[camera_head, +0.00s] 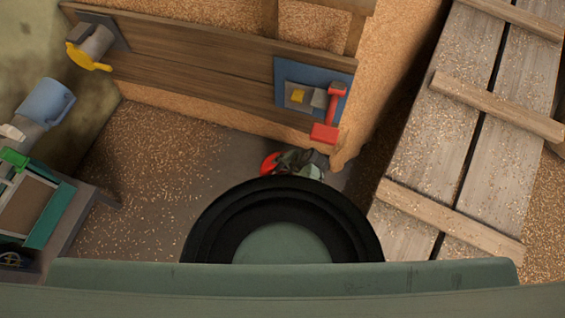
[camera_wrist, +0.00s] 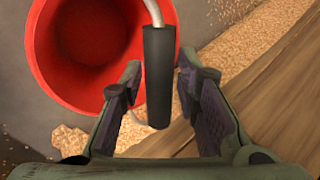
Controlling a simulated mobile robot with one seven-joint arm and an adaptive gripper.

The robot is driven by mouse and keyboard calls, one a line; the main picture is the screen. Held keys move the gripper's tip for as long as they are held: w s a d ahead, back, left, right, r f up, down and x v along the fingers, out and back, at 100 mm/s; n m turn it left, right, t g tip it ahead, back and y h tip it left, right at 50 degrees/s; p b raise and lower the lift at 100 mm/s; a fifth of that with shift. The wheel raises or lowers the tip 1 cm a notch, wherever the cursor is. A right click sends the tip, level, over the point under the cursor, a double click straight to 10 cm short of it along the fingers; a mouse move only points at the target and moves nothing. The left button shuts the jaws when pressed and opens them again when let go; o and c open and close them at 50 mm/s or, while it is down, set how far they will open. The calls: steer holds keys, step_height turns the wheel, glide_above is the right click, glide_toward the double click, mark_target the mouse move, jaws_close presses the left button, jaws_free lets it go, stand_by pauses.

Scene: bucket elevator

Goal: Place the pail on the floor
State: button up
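The red pail (camera_wrist: 95,45) is at the upper left of the wrist view, its open mouth toward the camera and its inside empty. Its wire handle with a black grip (camera_wrist: 158,75) stands up between the fingers of my gripper (camera_wrist: 158,78). In the head view, a small red part of the pail (camera_head: 268,164) shows beside my gripper (camera_head: 312,165). The rest of the pail is hidden behind my own body. I cannot tell whether its base touches the floor.
Grain-strewn floor (camera_head: 160,150) lies open to the left.

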steer(key=shift+o, duration=0.6)
steer(key=shift+r, duration=0.1)
steer(key=shift+s+d+r, duration=0.1)
steer(key=shift+r, duration=0.15)
steer(key=p+v, duration=0.1)
steer(key=v, duration=1)
steer(key=shift+r, duration=0.2)
